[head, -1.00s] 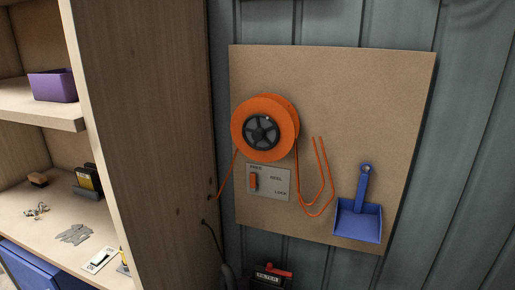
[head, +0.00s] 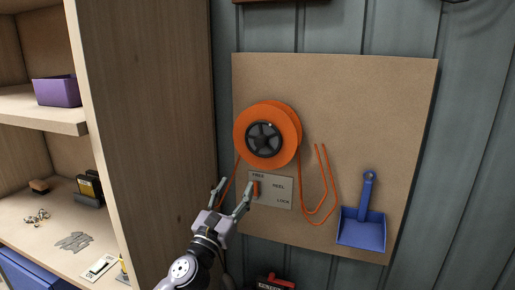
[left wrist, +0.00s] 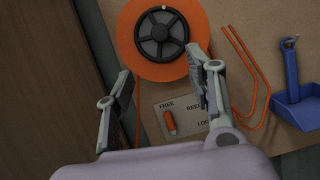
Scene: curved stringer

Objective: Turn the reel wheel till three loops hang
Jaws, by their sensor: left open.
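The orange reel wheel (head: 284,122) with a dark spoked hub (head: 264,139) is mounted on a brown board. It also shows at the top of the left wrist view (left wrist: 150,66). An orange cord (head: 332,190) hangs in a loop to its right, and more cord runs down at its left. A plate (head: 277,190) marked FREE, REEL and LOCK sits below, with an orange lever (left wrist: 169,122) near FREE. My left gripper (head: 235,184) is open and empty, below the reel and in front of the plate's left side. My right gripper is not in view.
A blue dustpan (head: 361,228) hangs at the board's lower right. A tall wooden cabinet side (head: 150,120) stands close on the left, with shelves holding a purple bin (head: 57,92). A red-topped filter box (head: 275,282) is below the board (head: 370,110).

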